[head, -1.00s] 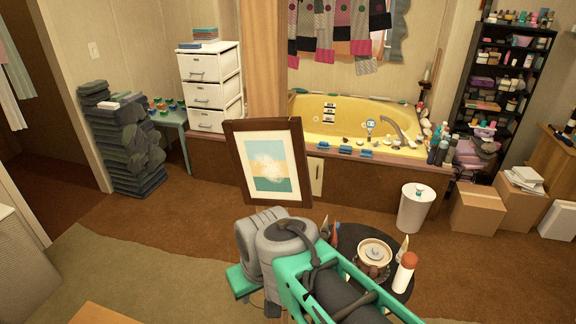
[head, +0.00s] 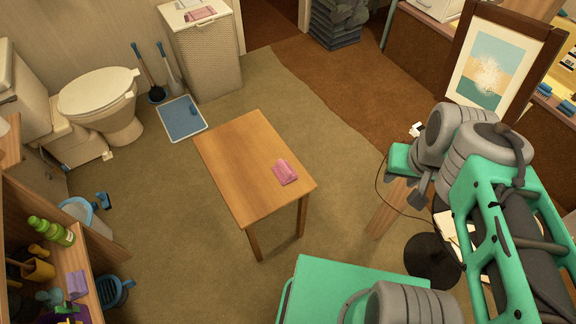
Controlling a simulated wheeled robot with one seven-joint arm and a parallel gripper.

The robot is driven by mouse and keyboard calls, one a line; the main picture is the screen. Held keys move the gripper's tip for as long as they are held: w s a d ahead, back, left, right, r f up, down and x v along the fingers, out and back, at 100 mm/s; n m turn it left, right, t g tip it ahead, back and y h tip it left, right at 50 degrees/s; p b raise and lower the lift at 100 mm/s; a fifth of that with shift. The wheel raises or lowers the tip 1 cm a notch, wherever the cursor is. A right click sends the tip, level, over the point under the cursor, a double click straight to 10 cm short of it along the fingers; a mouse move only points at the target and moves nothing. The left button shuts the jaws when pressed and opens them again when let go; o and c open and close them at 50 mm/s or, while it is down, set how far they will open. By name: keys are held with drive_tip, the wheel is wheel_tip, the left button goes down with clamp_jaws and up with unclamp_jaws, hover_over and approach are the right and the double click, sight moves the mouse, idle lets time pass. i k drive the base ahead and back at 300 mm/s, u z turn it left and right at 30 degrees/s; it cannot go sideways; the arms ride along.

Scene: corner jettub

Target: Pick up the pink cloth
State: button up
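A folded pink cloth (head: 285,172) lies on the right part of a small wooden table (head: 236,165) in the head view. Its top is uncovered and nothing touches it but the table. My arm is folded at the right of the view, well to the right of the table. My gripper (head: 392,182) seems to be at the arm's lower left end, apart from the cloth. Its fingers are partly hidden and too small to tell open from shut.
Another pink cloth (head: 200,14) lies on a white hamper (head: 205,55) at the back. A toilet (head: 105,100), a blue mat (head: 182,118) and a shelf (head: 95,265) stand left. A framed picture (head: 487,75) is near my arm. Carpet around the table is mostly clear.

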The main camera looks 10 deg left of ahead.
sight(284, 173)
drive_tip(key=u, duration=1.3)
drive_tip(key=i, duration=0.45)
drive_tip(key=u, duration=1.2)
